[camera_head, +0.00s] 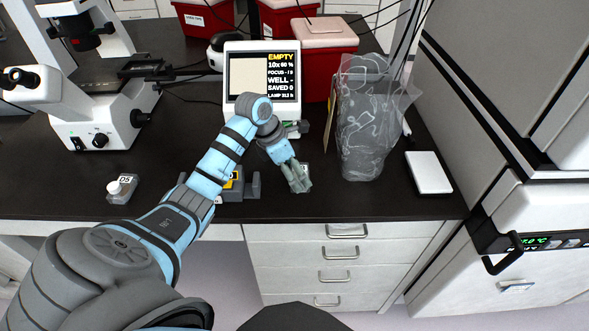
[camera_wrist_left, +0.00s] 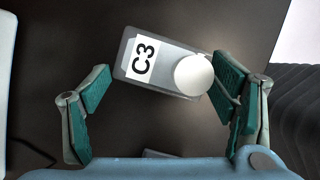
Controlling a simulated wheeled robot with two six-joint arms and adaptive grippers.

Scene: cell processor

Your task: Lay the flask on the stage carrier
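My left gripper (camera_head: 296,178) reaches over the bench, right of centre in the head view. In the left wrist view its two green-padded fingers (camera_wrist_left: 160,88) are spread apart. A clear flask labelled C3 (camera_wrist_left: 157,66) with a round white cap lies label-up on the dark bench. It sits between and beyond the fingers; its cap end is close to the right finger, and I cannot tell whether they touch. In the head view the gripper hides most of that flask. The white microscope (camera_head: 85,115) stands at the left with its dark stage (camera_head: 145,68); the carrier is not clearly distinguishable there. My right gripper is not in view.
Another flask (camera_head: 121,188) with a white cap lies at the bench's front left. A screen reading EMPTY (camera_head: 262,75) stands at the back, a clear bag (camera_head: 367,120) right of my gripper. A white pad (camera_head: 428,172) lies farther right. Bench space between microscope and my arm is mostly clear.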

